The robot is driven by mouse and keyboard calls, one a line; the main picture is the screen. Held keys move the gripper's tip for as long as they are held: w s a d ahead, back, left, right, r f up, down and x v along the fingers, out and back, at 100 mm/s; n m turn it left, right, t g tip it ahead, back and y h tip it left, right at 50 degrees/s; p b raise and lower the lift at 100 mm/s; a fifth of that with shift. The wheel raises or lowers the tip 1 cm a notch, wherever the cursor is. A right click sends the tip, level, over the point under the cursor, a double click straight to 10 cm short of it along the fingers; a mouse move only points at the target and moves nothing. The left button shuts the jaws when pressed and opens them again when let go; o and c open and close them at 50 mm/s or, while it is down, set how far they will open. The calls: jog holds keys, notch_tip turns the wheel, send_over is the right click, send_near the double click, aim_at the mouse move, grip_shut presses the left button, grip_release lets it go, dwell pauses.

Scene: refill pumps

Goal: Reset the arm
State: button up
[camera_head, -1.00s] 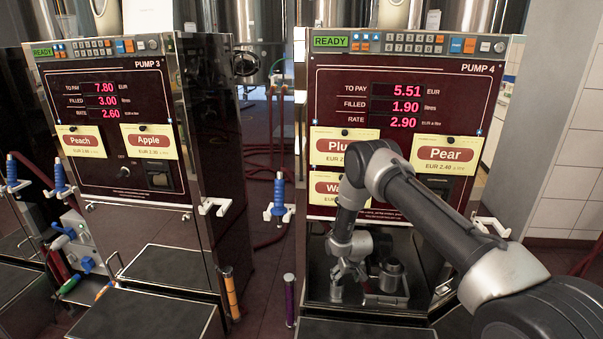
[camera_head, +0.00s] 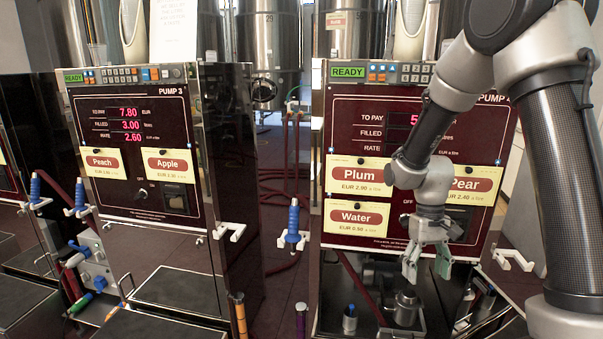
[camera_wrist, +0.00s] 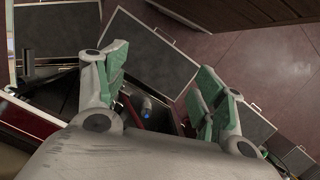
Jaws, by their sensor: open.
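My gripper (camera_head: 427,264) is open and empty in front of the lower panel of pump 4 (camera_head: 345,125), above its bay. Its green-padded fingers also show spread apart in the wrist view (camera_wrist: 163,95). My arm hides part of the pump's display and the Pear card. Below the gripper, a metal cup (camera_head: 406,308) stands in the bay, and a smaller cup with a blue item (camera_head: 350,320) stands to its left. In the wrist view a small blue spot (camera_wrist: 145,112) shows between the fingers.
Pump 3 (camera_head: 130,150) stands to the left, with a dark step platform (camera_head: 178,290) in front. A blue-handled nozzle (camera_head: 293,225) hangs between the pumps. White hooks (camera_head: 230,231) stick out from the pump sides. Steel tanks (camera_head: 268,40) stand behind.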

jog(key=s+d+r+t, duration=0.3)
jog(key=s+r, duration=0.6)
jog(key=r, duration=0.2)
jog(key=s+d+r+m+t, duration=0.1)
jog(key=s+d+r+t, duration=0.2)
jog(key=s+r, duration=0.5)
notch_tip(320, 180, up, 3)
jog(key=shift+s+r+m+t, duration=0.15)
jog(key=shift+s+m+t, duration=0.2)
jog(key=shift+t, duration=0.25)
